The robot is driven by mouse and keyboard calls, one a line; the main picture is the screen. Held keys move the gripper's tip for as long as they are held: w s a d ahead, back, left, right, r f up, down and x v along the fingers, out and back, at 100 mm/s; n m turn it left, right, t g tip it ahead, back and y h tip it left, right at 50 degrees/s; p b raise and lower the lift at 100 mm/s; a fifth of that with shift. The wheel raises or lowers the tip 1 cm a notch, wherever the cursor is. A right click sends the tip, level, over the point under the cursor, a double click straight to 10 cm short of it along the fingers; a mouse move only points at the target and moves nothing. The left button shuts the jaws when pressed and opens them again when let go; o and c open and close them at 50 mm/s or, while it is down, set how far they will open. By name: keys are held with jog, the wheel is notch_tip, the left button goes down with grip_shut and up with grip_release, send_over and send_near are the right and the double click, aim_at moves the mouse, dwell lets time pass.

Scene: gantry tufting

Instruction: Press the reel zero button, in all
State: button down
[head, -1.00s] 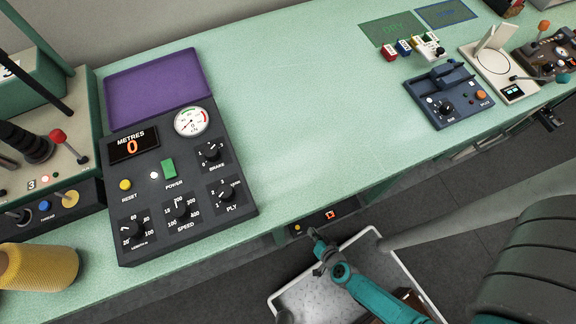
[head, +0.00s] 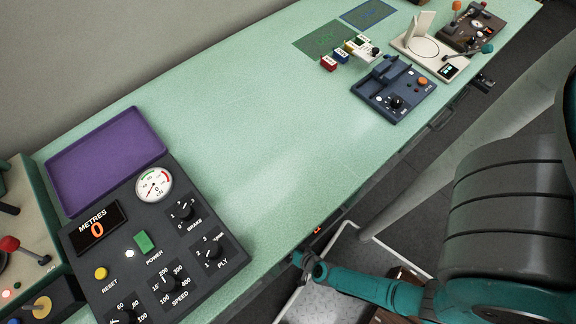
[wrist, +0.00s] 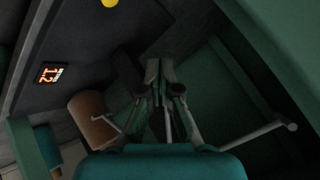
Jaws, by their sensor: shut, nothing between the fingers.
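My gripper (wrist: 166,72) is shut and empty in the wrist view, its fingers together and pointing up the picture. A round yellow button (wrist: 110,2) is cut by the top edge of that view, up and left of the fingertips and apart from them. A dark panel with a lit orange display (wrist: 52,74) reading about 12 lies at the left. In the head view a sliver of a red display (head: 318,230) shows under the bench edge, near the end of my teal arm. No label for reel zero is readable. A yellow RESET button (head: 101,273) sits on the METRES console (head: 204,265).
The green bench (head: 270,130) is clear in the middle. A purple tray (head: 108,160) lies behind the console. A blue control box (head: 385,100) and a white device (head: 425,45) stand further right. A pale tray (head: 310,290) is below the bench edge, by my arm.

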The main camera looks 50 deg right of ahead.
jog(key=shift+f, duration=3.9)
jog(key=shift+f, duration=0.25)
jog(key=shift+f, duration=0.2)
jog(key=shift+f, duration=0.4)
jog(key=shift+r, duration=0.85)
jog(key=shift+r, duration=0.1)
jog(key=shift+r, duration=2.4)
